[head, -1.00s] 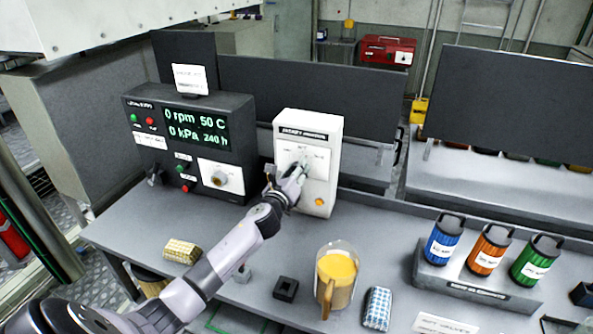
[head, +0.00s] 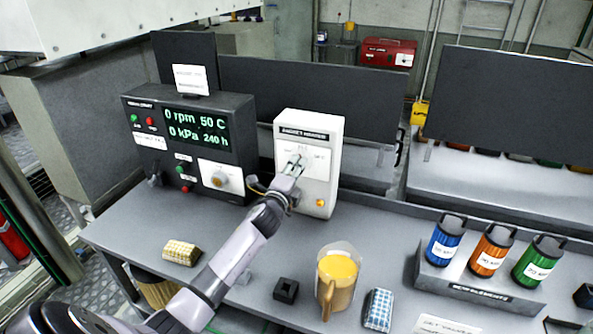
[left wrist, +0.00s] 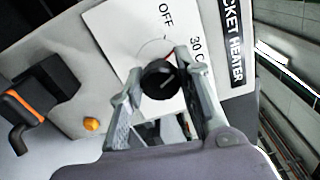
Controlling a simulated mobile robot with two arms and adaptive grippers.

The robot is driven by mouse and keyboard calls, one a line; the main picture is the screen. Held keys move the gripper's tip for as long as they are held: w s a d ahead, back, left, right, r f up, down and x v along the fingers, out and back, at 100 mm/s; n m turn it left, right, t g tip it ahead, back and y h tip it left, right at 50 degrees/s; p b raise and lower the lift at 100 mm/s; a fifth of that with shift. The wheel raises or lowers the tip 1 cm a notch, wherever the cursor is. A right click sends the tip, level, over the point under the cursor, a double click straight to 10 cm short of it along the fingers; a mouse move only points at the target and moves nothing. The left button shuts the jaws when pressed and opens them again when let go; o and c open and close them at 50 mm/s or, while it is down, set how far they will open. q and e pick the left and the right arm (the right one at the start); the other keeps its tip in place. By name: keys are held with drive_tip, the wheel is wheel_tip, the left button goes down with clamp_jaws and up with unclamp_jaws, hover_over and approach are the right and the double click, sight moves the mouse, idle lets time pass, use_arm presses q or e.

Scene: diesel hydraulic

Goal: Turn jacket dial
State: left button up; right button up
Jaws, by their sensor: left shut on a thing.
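The white jacket heater box (head: 322,136) stands on the bench right of the dark control panel. Its face has a white plate (left wrist: 112,32) with "OFF" and "30 C" marks. In the head view my left gripper (head: 293,166) reaches the box face and hides the dial. My right gripper does not show.
The dark panel (head: 243,137) with a green readout stands just left of the box. An orange knob (head: 320,203) is low on the box. A jug (head: 338,281) of yellow liquid and a blue checked packet (head: 378,309) stand in front. Blue, orange and green canisters (head: 490,249) are at right.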

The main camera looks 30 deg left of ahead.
use_arm(q)
drive_tip(key=n, duration=0.7)
drive_tip(key=shift+f, duration=0.1)
idle(0.5)
drive_tip(key=o, duration=1.1)
drive_tip(key=shift+o, duration=0.2)
drive_tip(key=shift+s, duration=0.1)
drive_tip(key=v, duration=1.1)
drive_tip(key=shift+s, duration=0.4)
